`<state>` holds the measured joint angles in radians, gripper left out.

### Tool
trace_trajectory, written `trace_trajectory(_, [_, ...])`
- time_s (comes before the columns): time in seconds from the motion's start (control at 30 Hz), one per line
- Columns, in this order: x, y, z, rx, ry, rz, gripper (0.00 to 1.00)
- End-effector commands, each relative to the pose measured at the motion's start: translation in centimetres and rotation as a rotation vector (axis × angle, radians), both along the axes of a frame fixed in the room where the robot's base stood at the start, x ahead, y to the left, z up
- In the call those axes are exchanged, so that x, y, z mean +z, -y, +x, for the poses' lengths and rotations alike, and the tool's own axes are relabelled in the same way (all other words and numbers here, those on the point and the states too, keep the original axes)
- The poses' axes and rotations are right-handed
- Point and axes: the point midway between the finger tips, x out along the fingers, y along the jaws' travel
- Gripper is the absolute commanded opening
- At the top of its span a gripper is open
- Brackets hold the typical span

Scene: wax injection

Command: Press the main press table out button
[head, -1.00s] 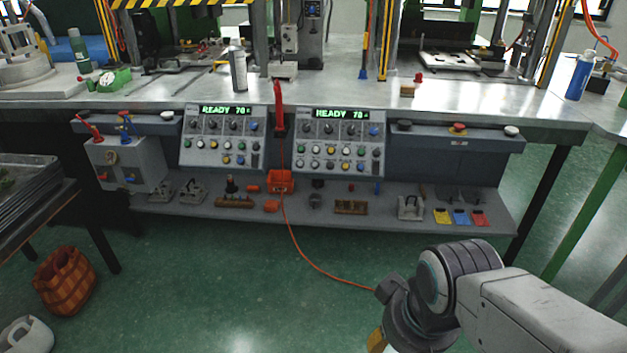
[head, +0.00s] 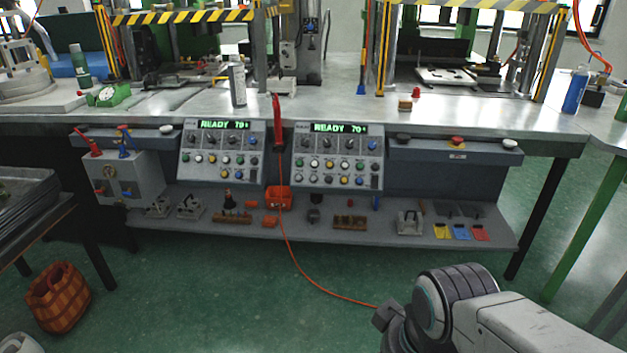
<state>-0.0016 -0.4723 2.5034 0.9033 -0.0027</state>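Two grey control panels with green "READY 70" displays hang under the front edge of the workbench. The left panel (head: 221,152) and the right panel (head: 338,155) each carry rows of coloured buttons and knobs. Labels are too small to read, so I cannot tell which one is the table out button. A box right of the panels (head: 456,150) has a red button (head: 456,142) between a dark and a white button. My arm reaches in from the lower right, well short of the panels. My gripper's fingers are out of view below the frame.
The workbench top (head: 330,108) carries press frames, a spray can (head: 237,84) and a blue bottle (head: 574,89). A lower shelf (head: 375,232) holds tools and trays. An orange cable (head: 310,282) runs down to the floor. A basket (head: 58,297) stands lower left. The green floor before the bench is open.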

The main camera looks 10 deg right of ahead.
Motion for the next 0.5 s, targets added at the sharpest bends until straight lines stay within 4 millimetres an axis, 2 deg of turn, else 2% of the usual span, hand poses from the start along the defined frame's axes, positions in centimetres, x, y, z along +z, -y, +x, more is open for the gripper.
trace_trajectory(0.03, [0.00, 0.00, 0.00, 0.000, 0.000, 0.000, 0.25])
trace_trajectory(0.3, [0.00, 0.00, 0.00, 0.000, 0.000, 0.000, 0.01])
trace_trajectory(0.5, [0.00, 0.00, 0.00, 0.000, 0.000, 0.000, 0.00])
